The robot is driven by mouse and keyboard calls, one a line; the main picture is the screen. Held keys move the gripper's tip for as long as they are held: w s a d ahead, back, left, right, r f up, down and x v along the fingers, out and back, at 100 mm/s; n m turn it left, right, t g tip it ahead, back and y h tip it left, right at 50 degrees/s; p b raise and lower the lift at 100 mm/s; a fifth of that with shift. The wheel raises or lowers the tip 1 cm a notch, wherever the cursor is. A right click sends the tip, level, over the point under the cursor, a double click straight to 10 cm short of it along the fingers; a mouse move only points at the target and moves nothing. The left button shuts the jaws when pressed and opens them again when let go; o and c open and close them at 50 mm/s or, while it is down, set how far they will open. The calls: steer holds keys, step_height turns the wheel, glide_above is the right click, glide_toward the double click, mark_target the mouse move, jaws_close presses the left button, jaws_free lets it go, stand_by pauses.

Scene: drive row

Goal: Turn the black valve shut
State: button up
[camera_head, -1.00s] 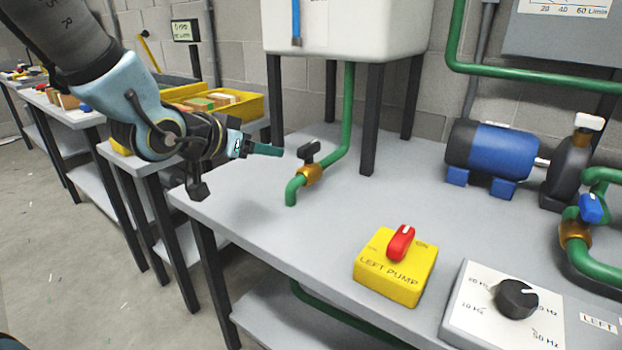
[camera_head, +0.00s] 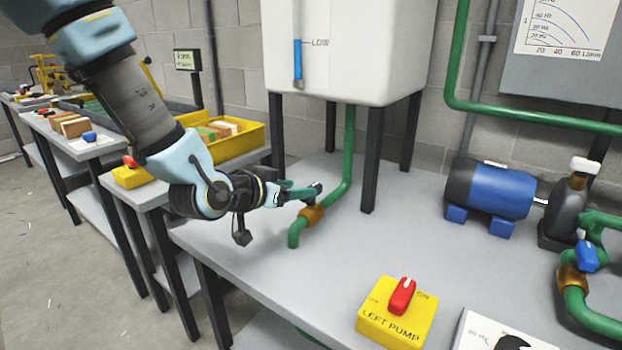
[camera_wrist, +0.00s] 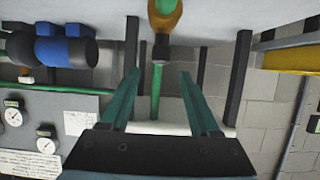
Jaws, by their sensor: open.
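The black valve handle (camera_head: 316,187) sits on a brass valve body (camera_head: 311,215) in the green drain pipe (camera_head: 348,160) below the white tank. My gripper (camera_head: 308,191) reaches it from the left, its green fingers partly covering the handle. In the wrist view the handle (camera_wrist: 161,47) lies just beyond the fingertips (camera_wrist: 158,74), in line with the gap between them. The fingers are apart, and I cannot tell whether either touches the handle. The brass body (camera_wrist: 165,18) shows at the top of that view.
The white tank (camera_head: 345,60) stands on dark legs (camera_head: 372,160) close behind the valve. A yellow LEFT PUMP switch box (camera_head: 397,320) with a red knob is in front. A blue motor (camera_head: 495,190) and a blue-handled valve (camera_head: 587,257) are at right. The grey tabletop (camera_head: 400,240) between is clear.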

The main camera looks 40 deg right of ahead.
steer(key=x, duration=0.6)
steer(key=shift+d+f, duration=0.1)
steer(key=shift+f, duration=0.2)
jaws_close()
